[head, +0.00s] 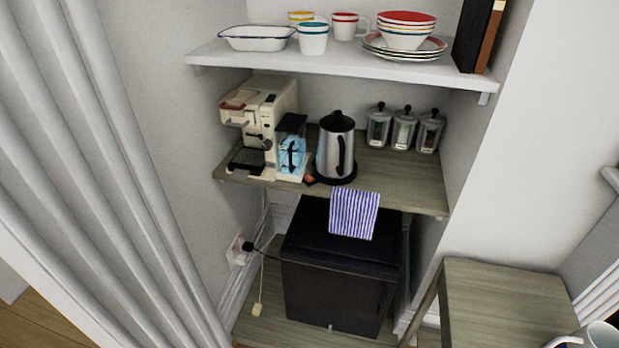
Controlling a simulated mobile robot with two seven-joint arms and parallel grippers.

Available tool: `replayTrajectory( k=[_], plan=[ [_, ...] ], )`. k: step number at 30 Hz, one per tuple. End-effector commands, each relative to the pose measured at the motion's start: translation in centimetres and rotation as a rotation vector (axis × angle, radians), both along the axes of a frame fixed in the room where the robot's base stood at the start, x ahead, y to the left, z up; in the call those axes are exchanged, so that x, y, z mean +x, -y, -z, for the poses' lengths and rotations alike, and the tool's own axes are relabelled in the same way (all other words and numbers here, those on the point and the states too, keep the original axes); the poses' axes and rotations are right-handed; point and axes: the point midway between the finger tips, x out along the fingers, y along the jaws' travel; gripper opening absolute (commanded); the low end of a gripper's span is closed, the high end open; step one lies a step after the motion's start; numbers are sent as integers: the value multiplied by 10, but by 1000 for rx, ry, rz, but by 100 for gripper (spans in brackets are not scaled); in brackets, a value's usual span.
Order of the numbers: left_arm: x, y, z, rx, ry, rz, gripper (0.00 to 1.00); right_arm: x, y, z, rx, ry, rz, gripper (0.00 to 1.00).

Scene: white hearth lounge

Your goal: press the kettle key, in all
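A steel kettle (329,152) with a black lid and black handle stands upright on the middle wooden shelf (385,182). It sits on a dark round base (337,179). A small reddish-brown piece (309,180) shows at the left of the base, near the shelf's front edge. It is too small to tell whether this is the kettle's key or which way it is set. Neither of my grippers is in view.
A cream coffee machine (275,101) stands left of the kettle, and several lidded jars (403,128) stand to the right. A white shelf (340,68) with crockery hangs above. A striped cloth (354,214) hangs in front, above a black fridge (335,285). A wooden table (505,300) stands lower right.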

Motion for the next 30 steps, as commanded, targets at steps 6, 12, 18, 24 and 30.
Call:
replayTrajectory(
  k=[6, 12, 18, 24, 30],
  plan=[
    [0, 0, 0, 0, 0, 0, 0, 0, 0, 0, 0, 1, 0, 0],
    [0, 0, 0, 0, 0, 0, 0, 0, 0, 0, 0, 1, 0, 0],
    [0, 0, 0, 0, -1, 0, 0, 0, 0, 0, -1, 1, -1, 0],
    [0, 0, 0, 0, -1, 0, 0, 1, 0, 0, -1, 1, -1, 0],
    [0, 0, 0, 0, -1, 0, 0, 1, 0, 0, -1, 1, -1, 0]
  ],
)
